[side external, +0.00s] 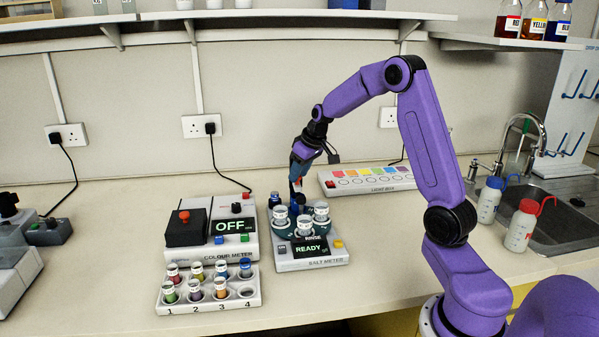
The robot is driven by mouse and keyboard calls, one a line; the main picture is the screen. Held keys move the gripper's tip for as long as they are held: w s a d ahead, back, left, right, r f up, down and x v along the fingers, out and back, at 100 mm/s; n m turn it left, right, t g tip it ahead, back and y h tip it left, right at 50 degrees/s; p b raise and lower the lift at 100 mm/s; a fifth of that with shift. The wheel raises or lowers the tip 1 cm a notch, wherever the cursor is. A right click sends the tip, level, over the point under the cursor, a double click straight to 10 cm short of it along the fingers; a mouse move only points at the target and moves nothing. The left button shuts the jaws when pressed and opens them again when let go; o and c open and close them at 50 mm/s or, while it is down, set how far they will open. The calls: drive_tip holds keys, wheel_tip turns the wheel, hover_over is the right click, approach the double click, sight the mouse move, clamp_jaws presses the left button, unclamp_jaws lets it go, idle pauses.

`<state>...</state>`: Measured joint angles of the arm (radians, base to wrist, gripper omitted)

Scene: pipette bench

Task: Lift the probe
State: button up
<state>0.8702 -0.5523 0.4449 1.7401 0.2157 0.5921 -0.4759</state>
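The salt meter (310,263) stands near the middle of the bench, its display reading READY. Several small white cups sit on its dark round holder, with a front cup (304,227) above the word RINSE. My gripper (297,187) points down just behind and above these cups. A small dark part shows right below the fingertips; it may be the probe, but it is too small and partly hidden to be sure. I cannot tell whether the fingers are open or closed on it. A small dark-blue-topped item (274,200) stands just left of the gripper.
The colour meter (245,253), reading OFF, stands directly left of the salt meter. A white rack (254,300) of capped vials is in front of it. A light box (368,188) lies behind right. Wash bottles (522,226) stand by the sink. The front right bench is clear.

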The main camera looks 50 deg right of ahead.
clamp_jaws()
drive_tip(key=shift+r, duration=2.85)
drive_tip(key=shift+w, duration=0.1)
unclamp_jaws()
drive_tip(key=v, duration=1.7)
drive_tip(key=shift+r, duration=0.25)
